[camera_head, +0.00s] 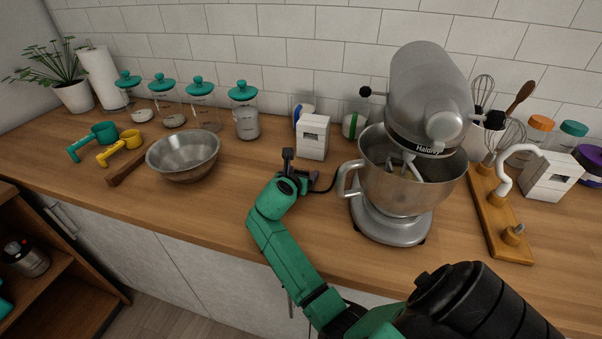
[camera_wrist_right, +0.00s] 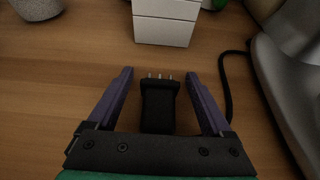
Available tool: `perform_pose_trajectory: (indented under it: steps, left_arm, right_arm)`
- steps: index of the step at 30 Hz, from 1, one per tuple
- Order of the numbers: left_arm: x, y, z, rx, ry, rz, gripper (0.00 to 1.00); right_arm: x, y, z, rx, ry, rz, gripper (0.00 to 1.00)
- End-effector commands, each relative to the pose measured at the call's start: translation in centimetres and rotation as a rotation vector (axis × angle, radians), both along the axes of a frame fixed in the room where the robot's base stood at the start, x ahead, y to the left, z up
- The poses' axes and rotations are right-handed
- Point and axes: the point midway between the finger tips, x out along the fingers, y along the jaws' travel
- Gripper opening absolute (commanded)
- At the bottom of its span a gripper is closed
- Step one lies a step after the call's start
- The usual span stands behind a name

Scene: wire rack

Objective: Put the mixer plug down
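The mixer plug (camera_wrist_right: 158,105) is a black block with metal prongs that point toward the white outlet box (camera_wrist_right: 165,22). It lies between the fingers of my right gripper (camera_wrist_right: 160,92), with a gap on each side. The gripper is open and low over the counter. In the head view my right gripper (camera_head: 294,178) is between the metal bowl and the mixer, in front of the outlet box (camera_head: 313,137). The plug is hard to make out there. The silver stand mixer (camera_head: 428,95) stands to the right. My left gripper is not in view.
A black cord (camera_wrist_right: 226,85) curves beside the right finger, close to the mixer base. A metal bowl (camera_head: 183,156) is to the left, with jars behind. A wooden board (camera_head: 491,222) lies right of the mixer. Bare counter (camera_head: 225,215) lies left of my right gripper.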

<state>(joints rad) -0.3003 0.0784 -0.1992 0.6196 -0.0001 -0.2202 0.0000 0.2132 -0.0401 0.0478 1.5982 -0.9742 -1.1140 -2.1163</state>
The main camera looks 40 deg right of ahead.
Motion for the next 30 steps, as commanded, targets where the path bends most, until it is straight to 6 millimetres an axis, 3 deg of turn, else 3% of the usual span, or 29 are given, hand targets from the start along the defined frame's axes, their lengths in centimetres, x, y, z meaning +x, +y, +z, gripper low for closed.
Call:
perform_pose_trajectory:
  steps: [4,12,18,30]
  left_arm:
    - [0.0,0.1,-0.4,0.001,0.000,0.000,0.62]
    - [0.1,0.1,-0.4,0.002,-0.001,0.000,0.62]
    - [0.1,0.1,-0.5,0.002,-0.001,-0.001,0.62]
    - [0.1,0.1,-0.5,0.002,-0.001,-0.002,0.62]
  right_arm:
    - [-0.1,0.2,1.2,0.003,-0.006,-0.001,0.84]
    - [-3.9,5.8,4.2,0.003,-0.003,0.001,0.84]
    - [-5.9,8.5,5.8,0.002,-0.001,0.000,0.84]
    - [-6.2,8.9,6.1,-0.001,-0.001,-0.001,0.84]
